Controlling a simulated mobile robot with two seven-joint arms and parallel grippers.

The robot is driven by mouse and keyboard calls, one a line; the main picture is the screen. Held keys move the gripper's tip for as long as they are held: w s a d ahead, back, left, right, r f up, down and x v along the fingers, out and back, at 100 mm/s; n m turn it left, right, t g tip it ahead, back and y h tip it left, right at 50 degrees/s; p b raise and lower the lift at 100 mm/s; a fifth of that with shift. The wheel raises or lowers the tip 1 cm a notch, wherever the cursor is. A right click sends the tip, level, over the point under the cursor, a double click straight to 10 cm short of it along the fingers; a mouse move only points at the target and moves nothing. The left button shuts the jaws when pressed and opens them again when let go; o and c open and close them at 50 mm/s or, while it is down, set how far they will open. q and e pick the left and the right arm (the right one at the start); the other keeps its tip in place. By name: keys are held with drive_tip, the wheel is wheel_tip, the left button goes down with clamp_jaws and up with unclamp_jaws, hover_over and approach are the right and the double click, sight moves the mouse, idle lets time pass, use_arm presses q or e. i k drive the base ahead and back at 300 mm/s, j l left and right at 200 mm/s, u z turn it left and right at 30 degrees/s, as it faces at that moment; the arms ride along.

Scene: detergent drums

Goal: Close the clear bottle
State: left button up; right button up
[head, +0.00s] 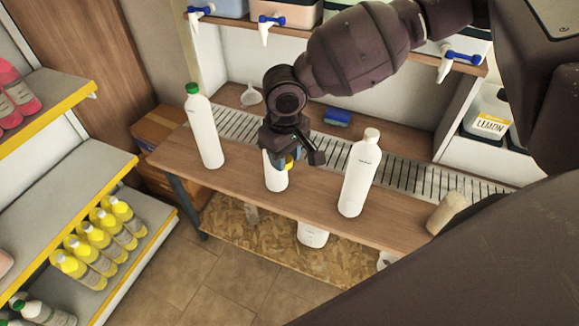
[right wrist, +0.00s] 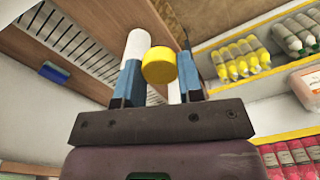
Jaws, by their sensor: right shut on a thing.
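My right gripper (head: 286,160) is shut on a yellow cap (head: 289,162), which also shows between the blue finger pads in the right wrist view (right wrist: 160,64). A white bottle (head: 276,180) stands on the wooden bench directly below or behind the gripper; its top is hidden. I cannot tell whether the cap touches it. A white bottle with a green cap (head: 204,130) stands to the left, and a white bottle with a white cap (head: 359,178) to the right. None looks see-through, and I cannot read the labels. My left gripper is not in view.
The wooden bench (head: 325,192) has a slatted metal drain strip (head: 395,157) behind the bottles. A blue sponge (head: 337,116) and a white funnel (head: 250,95) lie at the back. Drums with blue taps line the upper shelf.

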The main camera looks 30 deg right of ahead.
sight(455, 200)
drive_tip(key=k+l+z, duration=0.2)
drive_tip(key=l+z, duration=0.25)
drive_tip(key=l, duration=0.5)
drive_tip(key=l+z, duration=0.45)
drive_tip(key=l, duration=0.55)
